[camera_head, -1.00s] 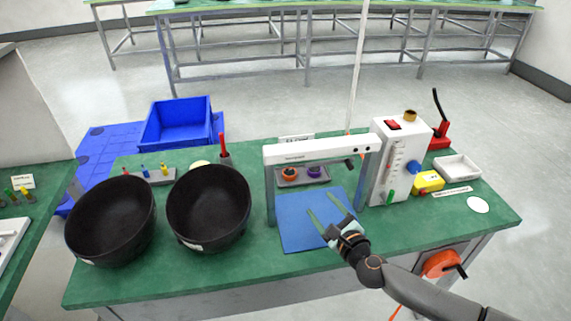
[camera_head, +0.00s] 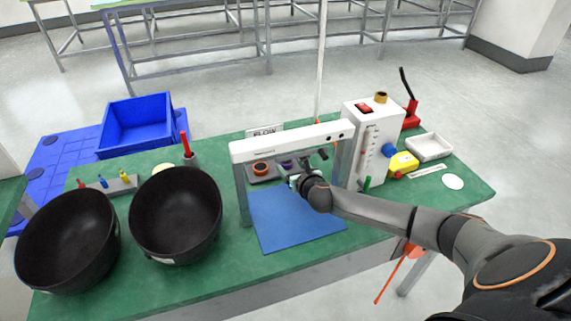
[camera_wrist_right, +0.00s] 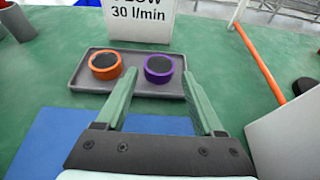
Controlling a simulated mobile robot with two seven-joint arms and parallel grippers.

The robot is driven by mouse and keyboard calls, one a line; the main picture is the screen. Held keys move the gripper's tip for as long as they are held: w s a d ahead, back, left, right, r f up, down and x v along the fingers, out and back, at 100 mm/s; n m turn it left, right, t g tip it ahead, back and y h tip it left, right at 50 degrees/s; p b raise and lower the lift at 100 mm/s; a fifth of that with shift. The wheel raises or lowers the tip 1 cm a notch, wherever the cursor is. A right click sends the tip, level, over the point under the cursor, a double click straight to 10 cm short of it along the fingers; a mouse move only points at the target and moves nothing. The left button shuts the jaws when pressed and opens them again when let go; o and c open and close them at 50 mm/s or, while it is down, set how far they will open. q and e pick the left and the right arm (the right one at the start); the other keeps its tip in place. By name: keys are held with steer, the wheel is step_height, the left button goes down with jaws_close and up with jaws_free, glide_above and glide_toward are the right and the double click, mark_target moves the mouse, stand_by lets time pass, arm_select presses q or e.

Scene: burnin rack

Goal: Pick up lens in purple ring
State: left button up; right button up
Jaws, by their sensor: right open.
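The lens in the purple ring (camera_wrist_right: 159,69) sits in the right part of a small grey tray (camera_wrist_right: 82,86), seen in the right wrist view. A lens in an orange ring (camera_wrist_right: 106,65) sits beside it on the left. My right gripper (camera_wrist_right: 160,92) is open and empty, its green fingers spread toward the purple ring and not around it. In the head view, my right gripper (camera_head: 302,178) reaches under the white gantry bar (camera_head: 290,142), and the purple ring (camera_head: 286,165) is partly hidden there. The orange ring (camera_head: 261,168) shows to its left. My left gripper is out of view.
A blue mat (camera_head: 290,222) lies below the gantry. Two black bowls (camera_head: 175,215) stand to the left. A white flow-meter box (camera_head: 367,140) stands close on the right. A sign (camera_wrist_right: 139,18) is behind the tray, and an orange rod (camera_wrist_right: 262,65) is to its right.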

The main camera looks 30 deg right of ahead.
mark_target(287, 163)
steer(key=shift+b+x, duration=0.4)
steer(key=shift+x, duration=1.4)
steer(key=c, duration=1.1)
steer(key=shift+r, duration=0.1)
